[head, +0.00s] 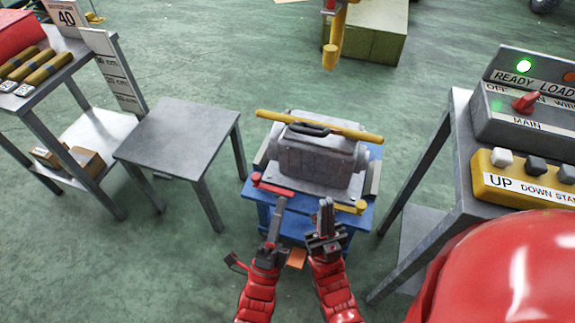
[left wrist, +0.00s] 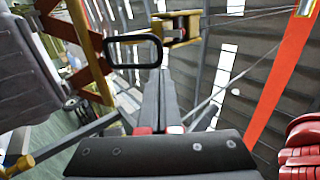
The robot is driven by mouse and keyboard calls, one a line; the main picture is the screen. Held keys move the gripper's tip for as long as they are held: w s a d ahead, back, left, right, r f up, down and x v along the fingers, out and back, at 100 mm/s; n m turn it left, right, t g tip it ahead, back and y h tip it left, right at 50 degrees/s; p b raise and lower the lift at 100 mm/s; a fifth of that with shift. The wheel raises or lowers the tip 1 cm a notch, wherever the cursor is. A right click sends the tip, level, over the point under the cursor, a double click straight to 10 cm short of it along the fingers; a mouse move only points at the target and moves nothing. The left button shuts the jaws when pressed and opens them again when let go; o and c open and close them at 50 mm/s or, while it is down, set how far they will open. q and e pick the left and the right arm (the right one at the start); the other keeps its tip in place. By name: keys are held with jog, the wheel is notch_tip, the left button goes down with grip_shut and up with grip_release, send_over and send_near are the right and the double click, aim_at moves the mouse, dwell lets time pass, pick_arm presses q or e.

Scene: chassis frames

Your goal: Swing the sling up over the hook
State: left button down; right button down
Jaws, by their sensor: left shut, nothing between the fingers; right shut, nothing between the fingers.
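The yellow hook (head: 331,55) hangs at the top of the head view, beyond the grey motor-like block (head: 318,160). A black loop (head: 306,128) lies on top of the block, beside a long yellow bar (head: 345,132); I cannot tell for sure which part is the sling. My left gripper (head: 279,208) is shut and empty at the block's near side, close to a red bar (head: 277,188). My right gripper (head: 326,206) is shut and empty just to its right. In the left wrist view a black loop (left wrist: 134,37) shows around the fingertips' direction; contact is unclear.
The block stands on a blue cart (head: 262,214). A bare grey table (head: 182,130) is to the left, a shelf (head: 95,128) further left. A control box (head: 530,105) and yellow UP/DOWN pendant (head: 525,178) sit on a right-hand table. Green floor is open behind.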

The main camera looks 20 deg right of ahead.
pick_arm(q)
jog(key=p+x, duration=0.2)
jog(key=x, duration=1.1)
jog(key=shift+w+d+r, duration=0.2)
